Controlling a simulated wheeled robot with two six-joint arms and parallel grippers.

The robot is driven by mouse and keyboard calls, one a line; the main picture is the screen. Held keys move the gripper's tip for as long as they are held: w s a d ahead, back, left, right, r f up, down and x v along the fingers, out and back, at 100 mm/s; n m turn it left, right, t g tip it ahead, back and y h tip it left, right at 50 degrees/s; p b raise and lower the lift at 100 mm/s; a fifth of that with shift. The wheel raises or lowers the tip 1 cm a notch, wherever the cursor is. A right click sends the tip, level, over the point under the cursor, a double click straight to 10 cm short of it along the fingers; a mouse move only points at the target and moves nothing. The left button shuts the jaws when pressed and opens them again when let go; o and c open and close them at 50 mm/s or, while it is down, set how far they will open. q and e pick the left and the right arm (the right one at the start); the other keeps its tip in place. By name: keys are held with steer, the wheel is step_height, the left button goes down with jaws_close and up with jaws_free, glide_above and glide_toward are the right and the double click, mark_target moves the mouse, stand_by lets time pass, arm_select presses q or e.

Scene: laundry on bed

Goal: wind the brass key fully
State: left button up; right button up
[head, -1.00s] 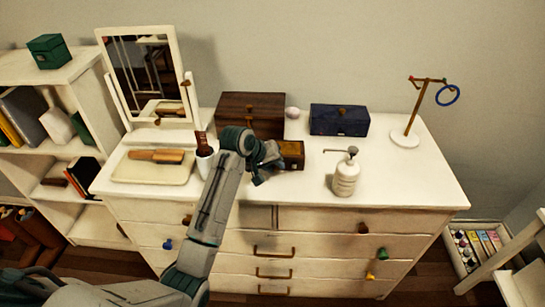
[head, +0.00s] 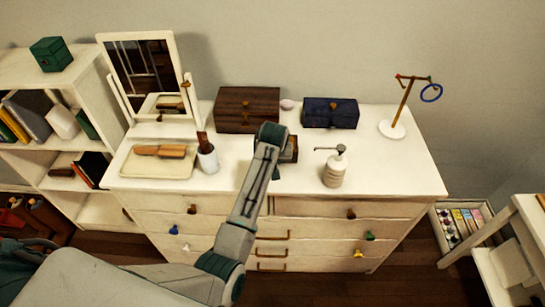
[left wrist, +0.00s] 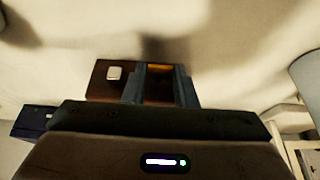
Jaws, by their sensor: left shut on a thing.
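A small brown wooden box (head: 292,149) stands on the dresser, mostly hidden behind my left arm in the head view. In the left wrist view the brown box (left wrist: 101,80) has a pale square on its face. My left gripper (left wrist: 160,72) is at this box, its two fingers pointing at it. A small orange-brass piece (left wrist: 160,68) shows between the fingertips, and the gripper is shut on it. It looks like the brass key, but its shape and turn are hidden. My left fingers are hidden in the head view. My right gripper is not in view.
The dresser's front right top is clear.

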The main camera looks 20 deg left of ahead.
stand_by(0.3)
arm_select(q)
steer(key=o, duration=0.7)
steer(key=b+v, duration=0.2)
steer(key=v, duration=0.8)
steer(key=shift+s+r+b, duration=0.1)
steer(key=shift+r+b, duration=0.25)
